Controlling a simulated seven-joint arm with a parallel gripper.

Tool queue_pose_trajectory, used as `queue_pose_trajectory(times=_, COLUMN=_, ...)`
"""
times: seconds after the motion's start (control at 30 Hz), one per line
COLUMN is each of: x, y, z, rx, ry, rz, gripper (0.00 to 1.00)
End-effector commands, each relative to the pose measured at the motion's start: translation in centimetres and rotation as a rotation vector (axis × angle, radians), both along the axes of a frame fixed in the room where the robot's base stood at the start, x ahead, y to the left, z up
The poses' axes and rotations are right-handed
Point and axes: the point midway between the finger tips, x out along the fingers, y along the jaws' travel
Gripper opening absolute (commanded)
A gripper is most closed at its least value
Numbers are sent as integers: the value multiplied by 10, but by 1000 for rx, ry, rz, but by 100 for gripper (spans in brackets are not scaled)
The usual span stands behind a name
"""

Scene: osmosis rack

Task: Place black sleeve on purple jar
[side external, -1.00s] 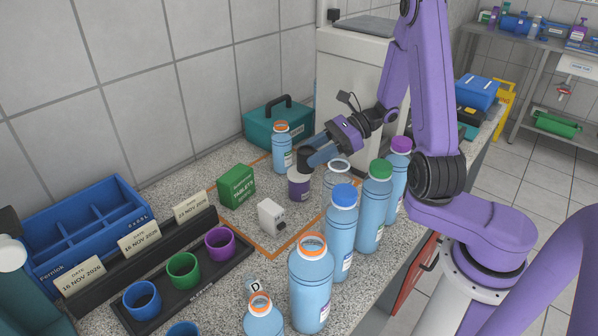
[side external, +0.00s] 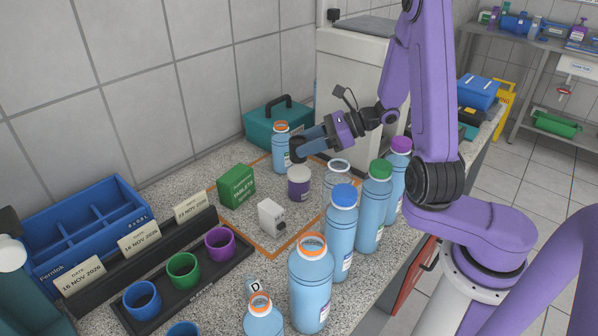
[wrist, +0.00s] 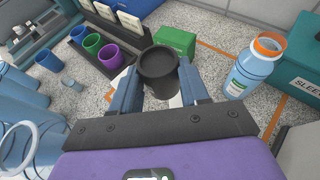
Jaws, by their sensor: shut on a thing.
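The black sleeve (wrist: 158,68) is held upright between the two blue fingers of my gripper (wrist: 159,88) in the wrist view. In the side view my gripper (side external: 299,147) is shut on the sleeve (side external: 296,150) and holds it in the air. The purple jar (side external: 299,184), with a pale label band, stands on the bench below it and slightly nearer the camera. The sleeve and jar look apart. In the wrist view I cannot make out the jar; the sleeve and fingers cover that area.
A blue bottle with an orange ring (side external: 281,152) stands close to the left of the sleeve. A green box (side external: 236,186) and small white box (side external: 271,216) are nearby. Several blue bottles (side external: 341,225) stand right and in front. A teal case (side external: 263,125) is behind.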

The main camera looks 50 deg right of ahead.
Motion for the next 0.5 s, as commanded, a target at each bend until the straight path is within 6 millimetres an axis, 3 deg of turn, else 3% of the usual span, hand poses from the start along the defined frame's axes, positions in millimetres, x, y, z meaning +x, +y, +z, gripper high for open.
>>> queue_pose_trajectory(times=0.3, x=14, y=-19, z=34, rx=9, ry=-10, rz=-161, gripper=15)
queue_pose_trajectory(times=0.5, x=16, y=-22, z=32, rx=20, ry=-7, rz=-192, gripper=15)
